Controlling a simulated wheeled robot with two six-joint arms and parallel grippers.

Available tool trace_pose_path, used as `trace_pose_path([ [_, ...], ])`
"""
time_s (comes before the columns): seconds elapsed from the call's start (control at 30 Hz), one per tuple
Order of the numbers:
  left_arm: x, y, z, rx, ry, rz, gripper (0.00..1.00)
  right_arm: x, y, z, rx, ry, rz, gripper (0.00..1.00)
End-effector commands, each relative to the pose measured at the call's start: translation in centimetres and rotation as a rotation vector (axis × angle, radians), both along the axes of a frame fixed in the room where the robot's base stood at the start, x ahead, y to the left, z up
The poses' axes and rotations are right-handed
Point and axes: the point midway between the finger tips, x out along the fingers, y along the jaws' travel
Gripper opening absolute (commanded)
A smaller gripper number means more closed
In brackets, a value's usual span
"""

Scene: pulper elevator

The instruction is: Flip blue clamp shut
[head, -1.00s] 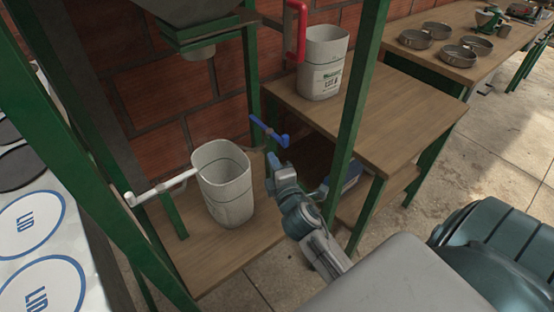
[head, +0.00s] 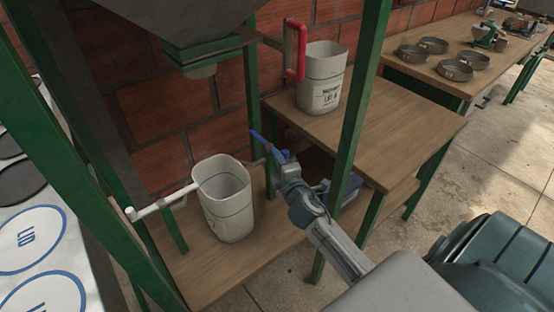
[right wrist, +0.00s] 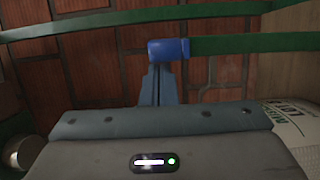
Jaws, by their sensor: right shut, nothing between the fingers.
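The blue clamp (head: 262,140) sits at the green frame, between the white bucket and the shelf. Its long arm points up and left in the head view. My right gripper (head: 279,158) is shut and empty, with its tips at the clamp's lower right end and partly covering it. In the right wrist view, a blue end of the clamp (right wrist: 168,49) lies just beyond the closed fingertips (right wrist: 158,72). I cannot tell whether they touch. My left gripper does not show.
A white bucket (head: 226,205) stands on the lower wooden shelf. Another bucket (head: 324,85) stands on the upper wooden table (head: 400,125), near a red handle (head: 295,48). A green post (head: 358,110) rises close by my right arm. A white-handled bar (head: 160,203) is at left.

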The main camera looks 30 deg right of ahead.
Motion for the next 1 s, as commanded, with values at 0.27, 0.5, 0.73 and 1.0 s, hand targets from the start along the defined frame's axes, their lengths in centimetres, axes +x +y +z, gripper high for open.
trace_pose_path([
  [0.27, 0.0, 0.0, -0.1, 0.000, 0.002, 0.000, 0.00, -0.2, -1.5, 0.0, -0.006, 0.002, 0.000, 0.00],
  [0.5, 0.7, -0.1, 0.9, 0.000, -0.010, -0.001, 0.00, -0.2, -3.6, -0.1, -0.002, 0.001, -0.001, 0.00],
  [0.73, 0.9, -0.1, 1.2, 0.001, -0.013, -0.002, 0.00, -0.2, -3.6, 0.0, 0.000, 0.001, -0.001, 0.00],
  [1.0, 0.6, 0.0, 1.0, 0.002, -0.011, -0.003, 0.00, 0.0, -3.6, 0.0, 0.001, 0.000, -0.001, 0.00],
])
